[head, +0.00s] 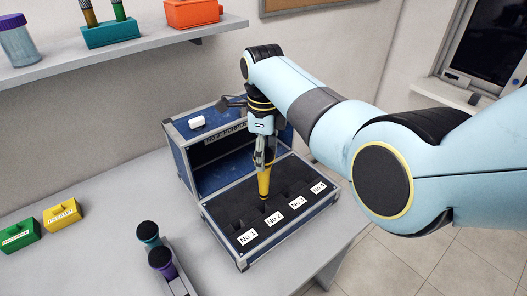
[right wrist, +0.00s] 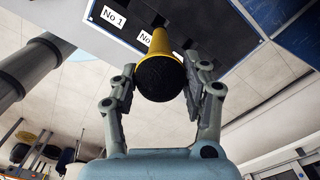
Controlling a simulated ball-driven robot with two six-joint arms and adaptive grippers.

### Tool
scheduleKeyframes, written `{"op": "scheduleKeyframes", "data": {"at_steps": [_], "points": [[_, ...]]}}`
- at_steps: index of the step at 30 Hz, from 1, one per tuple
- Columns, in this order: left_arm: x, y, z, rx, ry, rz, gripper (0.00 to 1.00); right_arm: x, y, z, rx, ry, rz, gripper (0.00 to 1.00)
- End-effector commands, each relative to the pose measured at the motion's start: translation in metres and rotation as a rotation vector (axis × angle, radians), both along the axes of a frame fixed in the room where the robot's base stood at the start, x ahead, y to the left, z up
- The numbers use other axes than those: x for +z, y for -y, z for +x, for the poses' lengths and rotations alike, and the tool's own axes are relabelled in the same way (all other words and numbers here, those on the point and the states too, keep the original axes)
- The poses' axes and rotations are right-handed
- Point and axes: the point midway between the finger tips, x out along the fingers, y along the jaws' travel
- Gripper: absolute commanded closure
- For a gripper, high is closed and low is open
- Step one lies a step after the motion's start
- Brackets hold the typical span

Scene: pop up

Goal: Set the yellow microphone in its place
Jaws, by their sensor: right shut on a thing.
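The yellow microphone (head: 264,184) hangs upright below my right gripper (head: 262,155), its narrow yellow end pointing down over the foam of the open blue case (head: 218,214). In the right wrist view, the microphone's black mesh head (right wrist: 160,78) sits between the two fingers of the right gripper (right wrist: 159,88), which is shut on it. The lower tip is close to the foam behind the No 2 label (head: 273,219); I cannot tell whether it is inside a hole. My left gripper is not in view.
The case's raised blue lid (head: 186,153) stands behind the foam. Two microphones, teal (head: 148,232) and purple (head: 162,259), stand in a grey holder at the front. Green (head: 20,235) and yellow (head: 62,214) labelled boxes are at the left. A shelf (head: 110,62) runs above.

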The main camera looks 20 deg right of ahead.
Motion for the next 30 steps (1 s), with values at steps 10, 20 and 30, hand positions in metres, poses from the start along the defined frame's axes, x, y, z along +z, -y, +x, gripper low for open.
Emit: {"op": "scheduleKeyframes", "data": {"at_steps": [10,20,30], "points": [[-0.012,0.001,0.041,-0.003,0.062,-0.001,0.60,-0.024,0.000,0.000,0.000,0.000,0.000,0.86],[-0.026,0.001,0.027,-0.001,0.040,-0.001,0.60,-0.044,0.000,0.001,0.000,0.001,0.000,0.86],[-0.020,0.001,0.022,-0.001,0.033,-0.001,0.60,-0.042,0.000,0.000,0.000,0.001,-0.001,0.86]]}}
